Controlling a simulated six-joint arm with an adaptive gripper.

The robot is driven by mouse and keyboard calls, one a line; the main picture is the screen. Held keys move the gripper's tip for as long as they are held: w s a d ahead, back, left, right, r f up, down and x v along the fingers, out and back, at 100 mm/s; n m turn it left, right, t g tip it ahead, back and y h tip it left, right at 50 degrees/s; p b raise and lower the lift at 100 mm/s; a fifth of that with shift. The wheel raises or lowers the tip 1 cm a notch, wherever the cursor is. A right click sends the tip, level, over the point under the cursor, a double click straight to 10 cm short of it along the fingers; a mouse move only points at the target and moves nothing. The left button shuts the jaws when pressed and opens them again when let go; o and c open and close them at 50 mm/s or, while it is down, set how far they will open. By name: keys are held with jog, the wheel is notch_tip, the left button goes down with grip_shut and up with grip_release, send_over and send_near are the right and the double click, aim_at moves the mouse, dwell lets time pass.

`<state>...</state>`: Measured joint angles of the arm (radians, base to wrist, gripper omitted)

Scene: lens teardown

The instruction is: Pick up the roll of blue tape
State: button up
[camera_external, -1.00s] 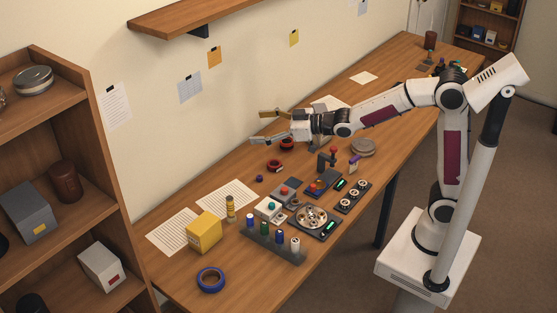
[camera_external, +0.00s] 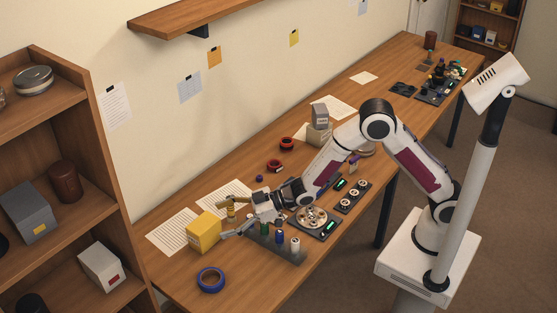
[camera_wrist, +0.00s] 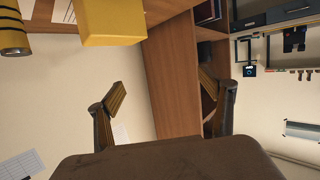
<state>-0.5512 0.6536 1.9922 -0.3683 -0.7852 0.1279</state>
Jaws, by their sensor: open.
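The roll of blue tape (camera_external: 211,290) lies flat near the front left end of the wooden table in the external view. My gripper (camera_external: 222,219) is open and empty, above the table beside the yellow box (camera_external: 204,241). The tape is in front of and to the left of my gripper, apart from it. In the wrist view my two fingers are spread wide, with nothing between my fingertips (camera_wrist: 172,92). I do not see the tape in the wrist view.
The yellow box (camera_wrist: 113,20) and a striped cylinder (camera_wrist: 14,35) show close in the wrist view. A rack of small cylinders (camera_external: 290,254) stands below my wrist. A wooden shelf unit (camera_external: 98,205) rises beyond the table's left end. The table around the tape is clear.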

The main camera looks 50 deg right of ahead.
aim_at(212, 283)
jog(key=s+a+f+g, duration=0.1)
jog(key=s+a+f, duration=0.1)
jog(key=f, duration=0.2)
jog(key=s+a+f, duration=0.2)
jog(key=f, duration=0.2)
jog(key=s+a+f+n+g, duration=0.1)
jog(key=s+a+f, duration=0.1)
jog(key=f, duration=0.3)
jog(key=shift+s+a+g, duration=0.1)
jog(key=shift+s+g, duration=0.2)
jog(key=shift+s, duration=0.2)
jog(key=shift+x, duration=1.25)
jog(key=shift+w+a, duration=0.1)
jog(key=shift+a, duration=0.05)
jog(key=shift+x, duration=2.4)
jog(key=shift+a+r, duration=0.1)
jog(key=shift+a, duration=0.05)
jog(key=c, duration=1.2)
